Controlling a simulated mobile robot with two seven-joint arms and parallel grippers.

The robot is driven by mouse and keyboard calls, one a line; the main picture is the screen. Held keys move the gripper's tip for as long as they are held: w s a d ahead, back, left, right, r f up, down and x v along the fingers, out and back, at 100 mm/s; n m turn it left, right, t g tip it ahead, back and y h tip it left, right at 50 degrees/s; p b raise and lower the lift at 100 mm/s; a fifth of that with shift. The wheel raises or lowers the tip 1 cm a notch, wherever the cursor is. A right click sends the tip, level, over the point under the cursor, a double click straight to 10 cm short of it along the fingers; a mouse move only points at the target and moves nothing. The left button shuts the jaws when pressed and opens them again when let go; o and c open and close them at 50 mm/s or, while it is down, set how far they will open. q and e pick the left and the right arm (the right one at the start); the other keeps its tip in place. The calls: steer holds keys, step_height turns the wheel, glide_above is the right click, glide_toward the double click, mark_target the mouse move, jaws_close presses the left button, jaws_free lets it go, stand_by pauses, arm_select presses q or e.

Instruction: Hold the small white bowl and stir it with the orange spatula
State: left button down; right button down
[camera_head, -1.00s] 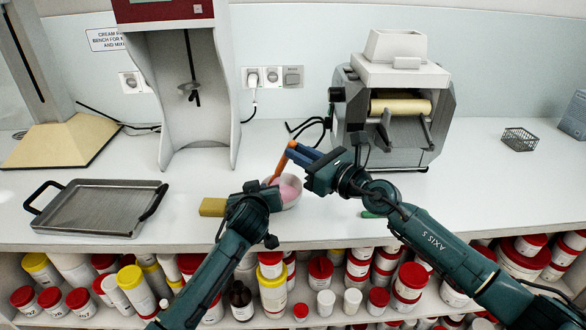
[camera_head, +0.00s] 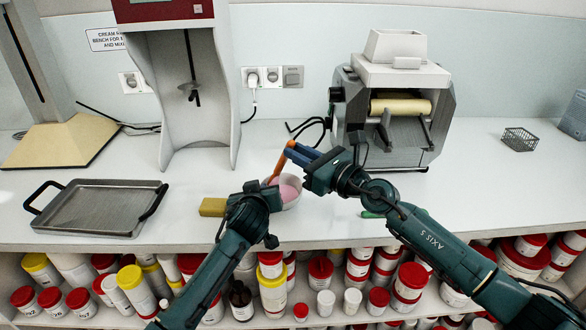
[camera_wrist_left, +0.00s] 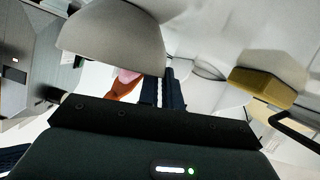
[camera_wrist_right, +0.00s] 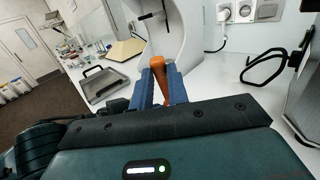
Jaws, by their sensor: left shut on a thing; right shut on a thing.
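The small white bowl (camera_head: 291,192) stands on the white bench and holds pink cream. It also shows large in the left wrist view (camera_wrist_left: 110,38). My left gripper (camera_head: 268,190) is shut on the bowl's near left side; its fingers partly hide the rim. The orange spatula (camera_head: 281,164) slants down into the pink cream. My right gripper (camera_head: 295,152), with blue fingers, is shut on the spatula's upper part, above and right of the bowl. The orange handle (camera_wrist_right: 158,70) shows between the fingers in the right wrist view. The spatula's lower end is hidden in the cream.
A yellow block (camera_head: 213,207) lies left of the bowl. A metal tray (camera_head: 95,208) with black handles is farther left. A roller mill (camera_head: 397,105) stands behind right, a mixer stand (camera_head: 180,85) behind left. A green item (camera_head: 371,214) lies near my right arm.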

steer(key=shift+s+d, duration=0.2)
steer(key=shift+d, duration=0.1)
steer(key=shift+v, duration=1.4)
steer(key=shift+s+a+r, duration=0.15)
steer(key=shift+s+a, duration=0.85)
steer(key=shift+a, duration=0.1)
stand_by(0.5)
steer(key=shift+w+d, duration=0.3)
steer(key=shift+w+d, duration=0.1)
